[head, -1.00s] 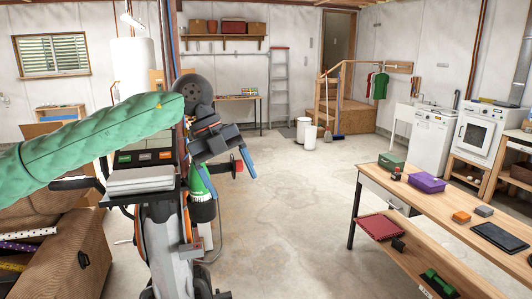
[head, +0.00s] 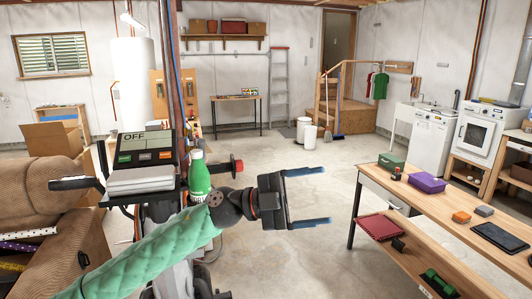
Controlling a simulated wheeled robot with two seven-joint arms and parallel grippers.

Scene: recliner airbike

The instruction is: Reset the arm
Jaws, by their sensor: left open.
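My left arm (head: 150,255), in a green quilted sleeve, comes in from the lower left in the head view. My left gripper (head: 328,196) is open and empty, its two blue-tipped fingers pointing right over bare floor. It is to the right of the airbike (head: 160,213), whose lower part my arm partly hides. The bike's console (head: 140,150) reads OFF. My right gripper is out of view.
A green bottle (head: 199,178) stands at the bike, just behind my left arm. A brown recliner (head: 60,200) is at the left. A wooden workbench (head: 450,208) with a purple box (head: 427,183) is at the right. Open floor (head: 290,255) lies between.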

